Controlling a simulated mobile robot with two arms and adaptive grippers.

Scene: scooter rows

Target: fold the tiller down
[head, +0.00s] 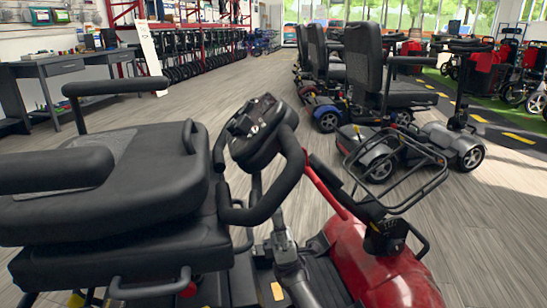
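A red scooter stands close in front of me, with its red front body (375,265) at the lower right. Its tiller head (262,130), with a console and black looped handlebar (285,190), is raised at the middle of the view. The tiller stem (285,250) runs down to the floorboard, so the tiller stands up, leaning towards the seat. The black seat (110,195) with its armrests fills the left, close beside the handlebar. A black wire basket (395,170) is at the scooter's front. The tiller's lower joint is not clear. Neither gripper is in view.
A row of grey-seated scooters (365,65) stands behind to the right. A grey workbench (70,68) is at the left, and red racks (185,30) stand at the back. Wood floor (235,85) between them is clear.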

